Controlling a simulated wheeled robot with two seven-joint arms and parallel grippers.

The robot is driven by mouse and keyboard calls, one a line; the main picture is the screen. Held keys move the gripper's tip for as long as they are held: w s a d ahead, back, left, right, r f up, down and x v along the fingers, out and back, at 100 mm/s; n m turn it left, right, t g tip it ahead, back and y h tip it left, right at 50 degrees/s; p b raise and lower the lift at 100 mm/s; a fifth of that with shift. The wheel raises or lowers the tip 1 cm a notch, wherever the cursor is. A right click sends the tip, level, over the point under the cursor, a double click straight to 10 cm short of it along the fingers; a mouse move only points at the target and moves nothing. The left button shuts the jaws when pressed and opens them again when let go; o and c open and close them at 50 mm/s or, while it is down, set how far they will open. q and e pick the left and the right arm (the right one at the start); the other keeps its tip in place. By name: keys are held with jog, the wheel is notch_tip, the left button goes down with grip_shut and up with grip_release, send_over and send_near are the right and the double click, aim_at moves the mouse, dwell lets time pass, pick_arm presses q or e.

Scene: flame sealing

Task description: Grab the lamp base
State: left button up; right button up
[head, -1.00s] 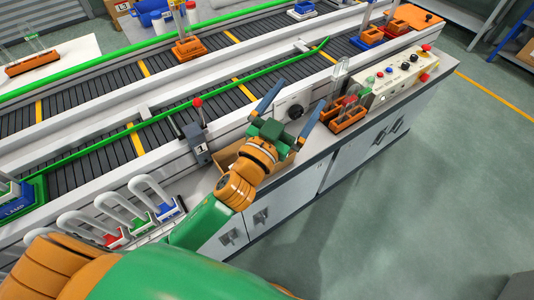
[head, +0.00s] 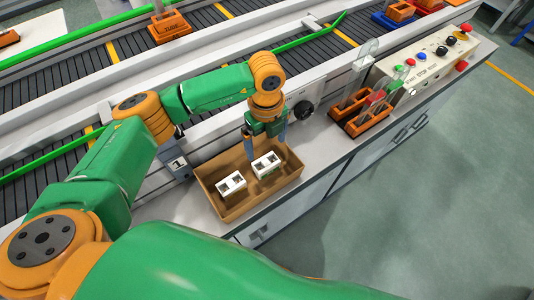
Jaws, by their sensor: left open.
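Two small white blocks with square openings, which look like the lamp bases, lie in an open cardboard box on the bench. One white lamp base (head: 231,185) is at the left in the box, and the other white lamp base (head: 266,166) is to its right. My left gripper (head: 266,148) points down over the back of the box, its blue fingers apart. The right-hand base shows just below and in front of the fingers. I cannot tell whether they touch it. My right gripper is out of view.
The cardboard box (head: 219,213) has low walls around the bases. An orange rack (head: 361,118) with clear pieces and a control panel (head: 428,62) with buttons stand to the right. The conveyor runs behind. Bare bench lies between box and rack.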

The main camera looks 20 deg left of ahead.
aim_at(266, 162)
pick_arm(q)
jog(key=shift+s+d+f, duration=0.15)
jog(key=shift+s+f, duration=0.05)
jog(key=shift+f, duration=0.1)
jog(key=shift+s+d+f+p, duration=0.15)
jog(key=shift+s+f+p, duration=0.55)
jog(key=shift+s, duration=0.1)
notch_tip(266, 162, down, 5)
jog(key=shift+w+r, duration=0.1)
jog(key=c, duration=1.2)
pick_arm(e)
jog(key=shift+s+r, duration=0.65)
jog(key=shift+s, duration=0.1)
